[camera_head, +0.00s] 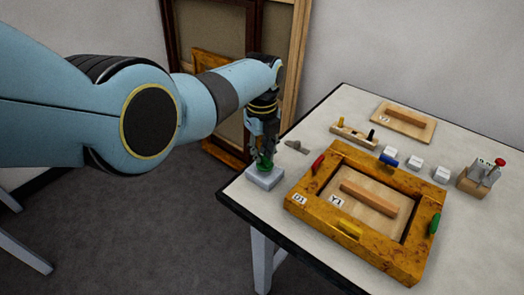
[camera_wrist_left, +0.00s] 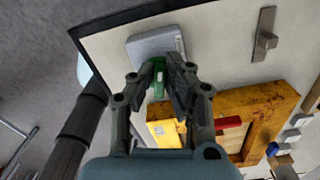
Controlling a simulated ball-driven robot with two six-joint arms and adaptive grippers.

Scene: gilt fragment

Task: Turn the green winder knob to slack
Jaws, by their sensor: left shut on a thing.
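The green winder knob (camera_head: 264,164) sits on top of a small light-grey block (camera_head: 265,181) at the left corner of the table. My left gripper (camera_head: 264,150) reaches down from above and is shut on the knob. In the left wrist view, the knob (camera_wrist_left: 159,88) shows green between the two fingers (camera_wrist_left: 160,76), with the grey block (camera_wrist_left: 153,46) just beyond it. The fingers hide part of the knob, and I cannot read its turn angle. My right gripper is not in view.
A gilt wooden frame (camera_head: 302,207) with coloured pegs lies right of the block. A grey metal piece (camera_head: 297,147) lies behind. A wooden holder (camera_head: 353,134), a board (camera_head: 382,115), white blocks (camera_head: 415,164) and a box with a red knob (camera_head: 474,179) stand further off.

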